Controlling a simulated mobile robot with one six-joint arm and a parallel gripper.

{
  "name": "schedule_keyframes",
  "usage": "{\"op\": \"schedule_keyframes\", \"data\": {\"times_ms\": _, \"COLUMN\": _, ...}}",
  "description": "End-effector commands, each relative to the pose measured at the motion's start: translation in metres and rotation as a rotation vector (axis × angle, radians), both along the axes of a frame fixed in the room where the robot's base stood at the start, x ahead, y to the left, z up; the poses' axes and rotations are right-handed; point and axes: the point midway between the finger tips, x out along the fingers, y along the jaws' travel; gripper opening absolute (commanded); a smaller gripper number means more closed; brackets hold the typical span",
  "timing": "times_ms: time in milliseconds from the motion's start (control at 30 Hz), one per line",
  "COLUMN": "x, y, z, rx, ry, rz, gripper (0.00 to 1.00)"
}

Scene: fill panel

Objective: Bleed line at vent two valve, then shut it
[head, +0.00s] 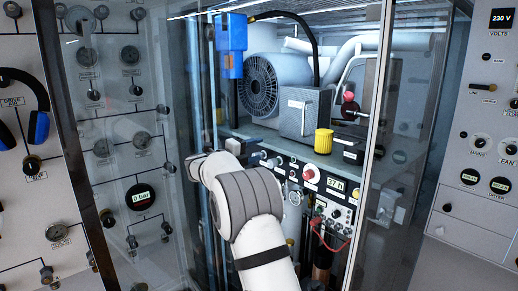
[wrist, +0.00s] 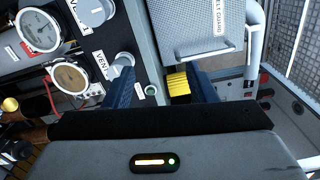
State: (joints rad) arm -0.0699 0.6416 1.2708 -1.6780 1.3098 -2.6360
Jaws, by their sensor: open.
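In the wrist view, my gripper (wrist: 158,90) is open, its two blue fingers apart with nothing held between them. A grey round knob (wrist: 123,62) stands on the dark panel beside the tip of the left finger. A partly hidden label reading "VENT" (wrist: 101,65) is next to it; I cannot read its number. A second grey knob (wrist: 92,12) sits higher up with a cropped label. Two dial gauges, one white (wrist: 38,30) and one tan (wrist: 70,78), are at the left.
A yellow ribbed cup (head: 323,141) stands on the shelf and shows behind the fingers in the wrist view (wrist: 178,84). A grey guard box (head: 303,112) stands behind it. Glass cabinet frames (head: 372,190) flank the opening. A red cable (head: 325,238) hangs below the panel.

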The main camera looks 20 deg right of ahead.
Motion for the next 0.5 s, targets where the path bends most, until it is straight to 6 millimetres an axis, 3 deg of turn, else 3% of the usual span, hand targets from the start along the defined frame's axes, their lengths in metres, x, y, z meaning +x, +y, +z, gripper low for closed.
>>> {"op": "schedule_keyframes", "data": {"times_ms": 500, "x": -0.007, "y": 0.04, "z": 0.0, "rx": -0.001, "ry": 0.003, "rz": 0.016, "gripper": 0.51}}
